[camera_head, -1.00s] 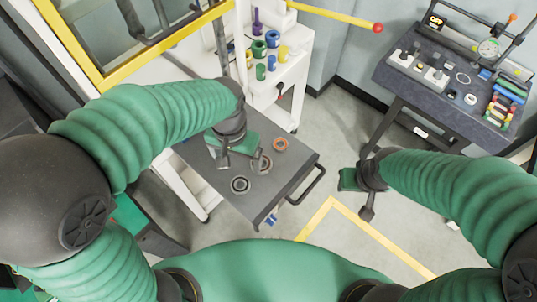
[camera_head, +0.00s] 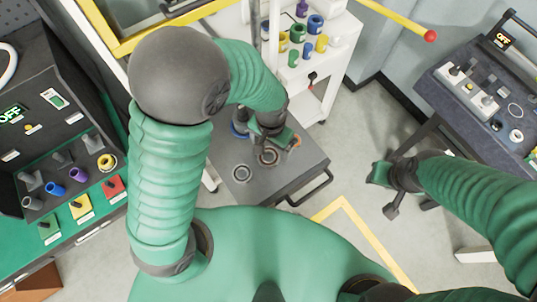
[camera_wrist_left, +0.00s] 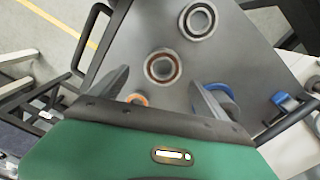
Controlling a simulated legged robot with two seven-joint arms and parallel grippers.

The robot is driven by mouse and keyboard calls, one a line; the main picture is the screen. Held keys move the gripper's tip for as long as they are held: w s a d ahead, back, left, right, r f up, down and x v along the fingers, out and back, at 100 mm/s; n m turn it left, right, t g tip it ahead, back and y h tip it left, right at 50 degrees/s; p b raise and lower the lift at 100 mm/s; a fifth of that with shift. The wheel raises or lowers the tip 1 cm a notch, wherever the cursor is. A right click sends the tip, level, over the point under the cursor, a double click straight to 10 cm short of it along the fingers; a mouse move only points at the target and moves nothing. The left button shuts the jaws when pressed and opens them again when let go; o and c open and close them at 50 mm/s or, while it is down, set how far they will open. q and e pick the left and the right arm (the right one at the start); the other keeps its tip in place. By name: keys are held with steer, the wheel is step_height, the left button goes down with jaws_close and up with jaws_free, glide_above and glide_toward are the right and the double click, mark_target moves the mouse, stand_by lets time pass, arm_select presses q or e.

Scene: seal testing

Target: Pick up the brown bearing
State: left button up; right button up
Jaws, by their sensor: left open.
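The brown bearing (camera_head: 268,161) lies flat on the dark grey cart top, partly overlapped by my left gripper (camera_head: 272,138) in the head view. In the left wrist view the brown bearing (camera_wrist_left: 177,68) is a ring with a reddish-brown band. It lies between the lines of the two fingers of my left gripper (camera_wrist_left: 158,80), which is open and empty. The fingers appear above the cart top, and I cannot tell the exact height. My right gripper (camera_head: 385,188) hangs over the floor right of the cart, its jaws unclear.
A grey bearing (camera_head: 241,181) lies close to the brown one. An orange ring (camera_wrist_left: 137,98) and a blue ring (camera_wrist_left: 226,92) lie near the fingers. The cart (camera_head: 300,180) has a handle at its right. A control panel (camera_head: 55,150) stands left, a test bench (camera_head: 470,100) right.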

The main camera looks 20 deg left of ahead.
mark_target(269, 158)
arm_select(q)
step_height(269, 158, down, 5)
steer(key=shift+a+r+p, duration=0.1)
steer(key=shift+p, duration=0.4)
steer(key=shift+a+f, duration=0.1)
steer(key=shift+f, duration=0.25)
steer(key=shift+a, duration=0.15)
steer(key=c, duration=1.7)
steer(key=shift+w, duration=0.1)
steer(key=shift+c, duration=0.6)
steer(key=shift+r, duration=0.1)
